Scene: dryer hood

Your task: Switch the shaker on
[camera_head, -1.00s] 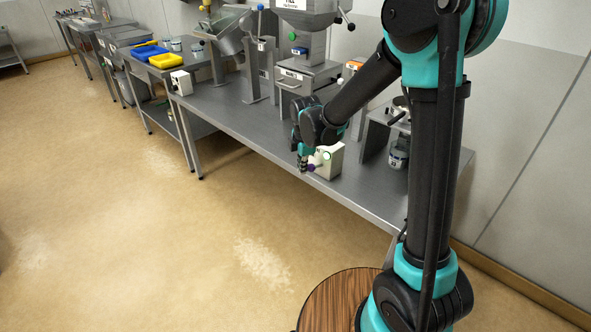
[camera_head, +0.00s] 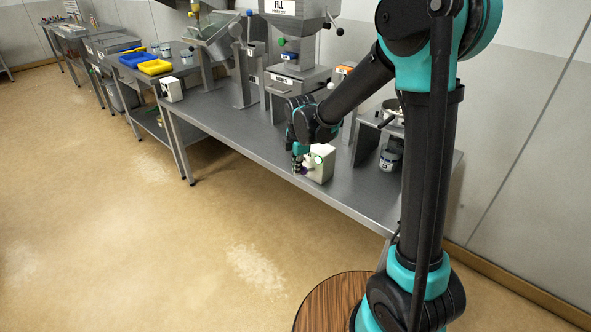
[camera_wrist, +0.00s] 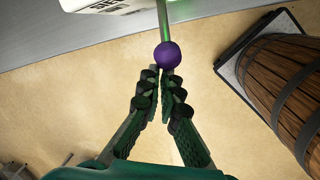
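A pale box (camera_head: 322,165) with a round green-ringed part on its front stands near the front edge of the steel bench (camera_head: 232,128). A thin metal rod (camera_wrist: 163,20) sticks out of the white box (camera_wrist: 115,4) in the wrist view and ends in a purple ball knob (camera_wrist: 167,55). My gripper (camera_wrist: 161,73) has its two fingertips drawn almost together, right at the knob's near side. The knob is not between the fingers. Contact with it cannot be told for sure. In the head view my gripper (camera_head: 299,160) is at the box's front left and partly hides the lever.
A hopper machine labelled FILL (camera_head: 293,40) stands farther back on the bench. A small jar (camera_head: 389,160) sits to the right. Another pale box (camera_head: 172,89), a yellow tray (camera_head: 155,67) and a blue tray (camera_head: 136,59) are farther left. A barrel (camera_wrist: 285,80) stands on the floor side.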

